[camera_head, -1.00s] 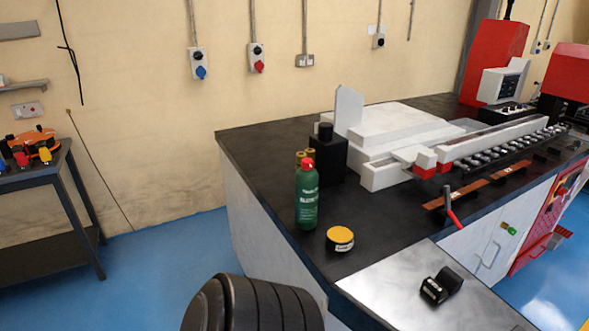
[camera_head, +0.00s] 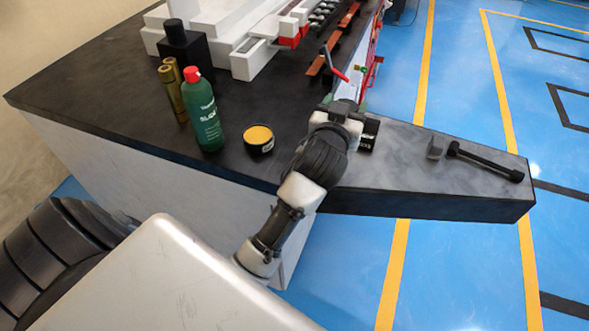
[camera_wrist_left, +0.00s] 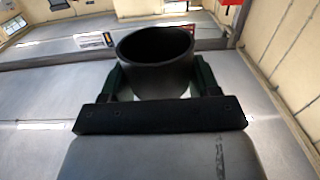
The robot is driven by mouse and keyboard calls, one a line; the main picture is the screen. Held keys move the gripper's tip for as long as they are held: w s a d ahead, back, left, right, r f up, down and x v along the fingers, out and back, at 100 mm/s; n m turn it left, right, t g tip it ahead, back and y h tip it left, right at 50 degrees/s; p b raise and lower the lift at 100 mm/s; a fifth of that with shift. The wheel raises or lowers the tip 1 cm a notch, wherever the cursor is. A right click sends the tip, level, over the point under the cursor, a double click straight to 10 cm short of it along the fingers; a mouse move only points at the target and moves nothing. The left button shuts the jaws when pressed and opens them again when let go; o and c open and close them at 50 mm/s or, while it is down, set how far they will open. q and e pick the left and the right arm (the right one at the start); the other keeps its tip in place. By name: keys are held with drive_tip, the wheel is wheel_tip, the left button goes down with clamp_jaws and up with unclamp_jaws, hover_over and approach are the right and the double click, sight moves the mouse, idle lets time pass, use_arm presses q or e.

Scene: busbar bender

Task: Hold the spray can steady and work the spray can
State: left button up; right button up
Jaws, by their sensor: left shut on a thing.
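The green spray can (camera_head: 204,116) with a red cap stands upright on the black bench top in the head view, left of centre. My left gripper (camera_head: 345,106) is right of the can and well apart from it, over the near side of the bench. In the left wrist view its fingers are shut on a dark round hollow piece (camera_wrist_left: 155,68), open at the top. In the head view this piece is mostly hidden by the gripper and wrist. My right gripper is not in view.
A yellow-topped black tin (camera_head: 258,139) stands between can and arm. Brass cylinders (camera_head: 172,95) and a black block (camera_head: 186,45) stand behind the can. A grey slab (camera_head: 440,185) extends right, bearing a black-handled tool (camera_head: 485,161). A red-handled lever (camera_head: 334,65) rises beyond the gripper.

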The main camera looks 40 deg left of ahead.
use_arm(q)
drive_tip(key=s+a+f, duration=0.2)
drive_tip(key=s, duration=0.1)
drive_tip(key=s+a+f+p, duration=0.1)
drive_tip(key=s+f, duration=0.1)
drive_tip(key=s, duration=0.1)
drive_tip(key=s+a+f, duration=0.2)
drive_tip(key=s, duration=0.2)
drive_tip(key=shift+a+f+p, duration=0.3)
drive_tip(key=shift+f+p, duration=0.05)
wheel_tip(320, 180, down, 4)
drive_tip(key=shift+r, duration=0.25)
drive_tip(key=shift+f, duration=0.3)
drive_tip(key=shift+f+b, duration=0.1)
drive_tip(key=shift+b, duration=0.25)
drive_tip(key=o, duration=1)
drive_tip(key=shift+s+r, duration=0.1)
drive_tip(key=shift+r, duration=0.1)
